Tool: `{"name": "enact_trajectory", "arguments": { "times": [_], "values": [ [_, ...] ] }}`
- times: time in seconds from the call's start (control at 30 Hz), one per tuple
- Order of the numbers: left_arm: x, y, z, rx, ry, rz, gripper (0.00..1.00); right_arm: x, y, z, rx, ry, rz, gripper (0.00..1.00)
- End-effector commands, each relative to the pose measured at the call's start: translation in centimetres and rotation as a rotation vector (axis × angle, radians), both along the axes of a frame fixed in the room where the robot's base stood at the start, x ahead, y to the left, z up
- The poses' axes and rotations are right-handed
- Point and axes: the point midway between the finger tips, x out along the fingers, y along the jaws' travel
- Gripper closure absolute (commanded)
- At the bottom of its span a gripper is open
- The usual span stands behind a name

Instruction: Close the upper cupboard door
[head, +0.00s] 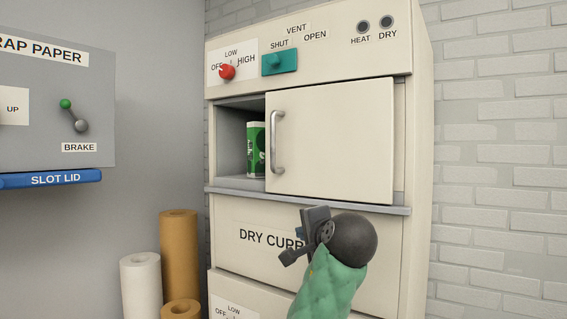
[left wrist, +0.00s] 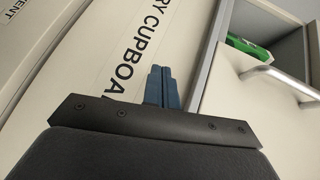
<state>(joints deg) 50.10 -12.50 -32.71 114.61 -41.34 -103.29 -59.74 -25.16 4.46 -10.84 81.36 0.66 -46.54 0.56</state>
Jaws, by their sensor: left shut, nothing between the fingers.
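The upper cupboard door (head: 335,140) is a cream panel with a grey vertical bar handle (head: 277,142) near its left edge. It stands partly open: it covers the middle and right of the front, and the left part of the cupboard is uncovered. The door and handle also show at the right of the left wrist view (left wrist: 230,93). My left gripper (head: 301,233) is below the door, in front of the panel lettered DRY CUPBOARD, apart from the handle. Its blue fingers (left wrist: 163,86) are shut and empty. My right gripper is out of view.
A green carton (head: 256,150) stands inside the cupboard, partly behind the door. A grey ledge (head: 300,201) runs under the door. Above are a red knob (head: 227,72) and a teal vent slider (head: 280,61). Paper rolls (head: 179,250) stand at lower left.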

Motion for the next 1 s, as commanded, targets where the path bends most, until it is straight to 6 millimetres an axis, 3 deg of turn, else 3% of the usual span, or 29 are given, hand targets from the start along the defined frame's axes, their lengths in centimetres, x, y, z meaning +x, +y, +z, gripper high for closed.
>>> {"name": "enact_trajectory", "arguments": {
  "times": [0.03,0.2,0.4,0.57,0.7,1.0],
  "values": [
    [-1.0,-0.6,2.6,0.022,-0.03,0.001,1.0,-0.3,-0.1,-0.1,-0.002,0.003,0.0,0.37],
    [-4.5,-2.2,9.6,0.101,-0.102,0.022,1.0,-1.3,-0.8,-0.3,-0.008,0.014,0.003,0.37],
    [-7.7,-3.3,14.4,0.159,-0.156,0.042,1.0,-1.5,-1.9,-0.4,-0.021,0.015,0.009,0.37],
    [-8.5,-3.6,15.6,0.177,-0.168,0.05,1.0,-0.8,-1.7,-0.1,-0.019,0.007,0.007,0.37],
    [-7.9,-3.3,15.8,0.178,-0.167,0.051,1.0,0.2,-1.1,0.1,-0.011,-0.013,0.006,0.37],
    [-4.7,-1.9,15.9,0.176,-0.167,0.052,1.0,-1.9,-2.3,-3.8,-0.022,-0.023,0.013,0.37]
  ]
}}
